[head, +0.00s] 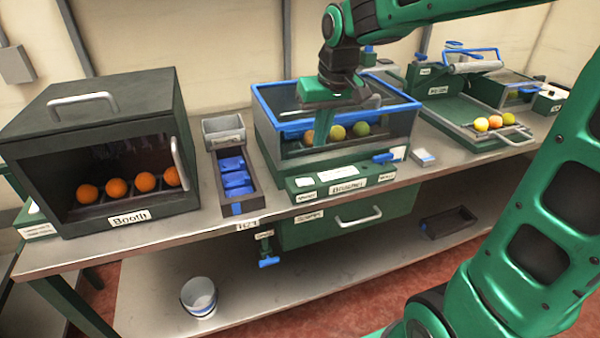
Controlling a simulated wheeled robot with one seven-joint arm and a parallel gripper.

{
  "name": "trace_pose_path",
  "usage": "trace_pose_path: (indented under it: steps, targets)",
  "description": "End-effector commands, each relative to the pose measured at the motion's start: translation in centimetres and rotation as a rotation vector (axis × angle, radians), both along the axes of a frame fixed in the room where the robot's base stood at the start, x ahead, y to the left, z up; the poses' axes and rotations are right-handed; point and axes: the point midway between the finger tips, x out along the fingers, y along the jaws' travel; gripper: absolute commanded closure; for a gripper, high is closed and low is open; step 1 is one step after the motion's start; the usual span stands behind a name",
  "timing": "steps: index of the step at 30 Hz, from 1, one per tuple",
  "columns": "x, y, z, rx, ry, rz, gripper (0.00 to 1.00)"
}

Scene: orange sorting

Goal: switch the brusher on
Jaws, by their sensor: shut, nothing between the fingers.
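The brusher (347,187) is the green-fronted machine in the middle of the bench, with a blue-rimmed clear top and several fruits (338,132) inside. Its front panel carries white labels and light plates, too small to read fully. A blue handle (384,157) sits at the panel's right end. I cannot tell which part is the switch, or whether the brusher is running. My gripper (321,116) is shut and empty, over the brusher's top, behind the front panel. Its fingertips are hard to make out against the machine, and I cannot tell whether they touch it.
A dark booth (130,217) with several oranges stands at left. A tray of blue items (235,208) lies between it and the brusher. A green machine (440,92) with fruits on its tray is at right. A bucket (198,297) stands on the lower shelf.

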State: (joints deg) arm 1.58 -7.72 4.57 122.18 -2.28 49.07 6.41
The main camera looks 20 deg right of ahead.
Motion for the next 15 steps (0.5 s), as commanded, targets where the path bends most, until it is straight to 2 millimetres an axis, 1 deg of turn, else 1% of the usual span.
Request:
trace_pose_path:
  steps: [1, 4, 15]
  targets:
    - [0.82, 1.05, 0.09, 0.004, -0.008, 0.021, 1.0]
    - [1.53, 1.96, 0.31, 0.011, -0.019, 0.038, 1.0]
    - [1.6, 1.79, 0.05, 0.011, -0.017, 0.035, 1.0]
